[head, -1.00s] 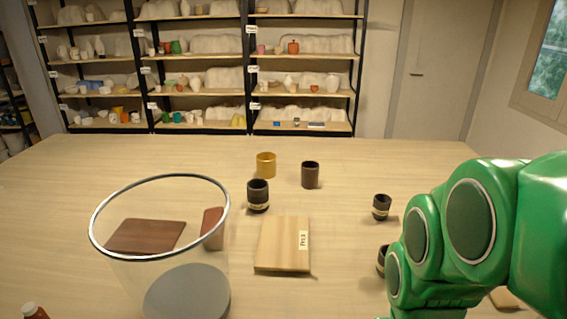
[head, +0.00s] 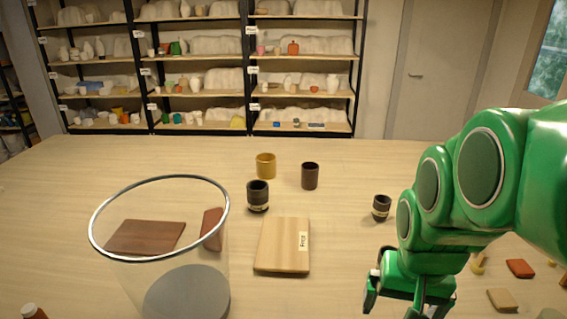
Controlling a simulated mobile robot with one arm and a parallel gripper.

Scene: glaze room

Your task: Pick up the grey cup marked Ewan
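Two dark grey cups with pale bands stand upright on the table in the head view. One is left of centre (head: 258,196), the other at the right (head: 382,207). The writing on their bands is too small to read, so I cannot tell which is marked Ewan. A plain dark brown cup (head: 310,176) and a yellow cup (head: 266,166) stand behind. My gripper (head: 394,303) points down at the lower right, nearer to me than the right banded cup. Its fingers are apart, with no cup seen between them; the lower part is cut off by the frame.
A wooden board (head: 283,248) with a label lies in the middle. A large clear bin (head: 126,258) stands front left, with a brown board (head: 146,237) seen through it. Small blocks (head: 520,268) lie at the right. Shelves (head: 200,130) stand behind the table.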

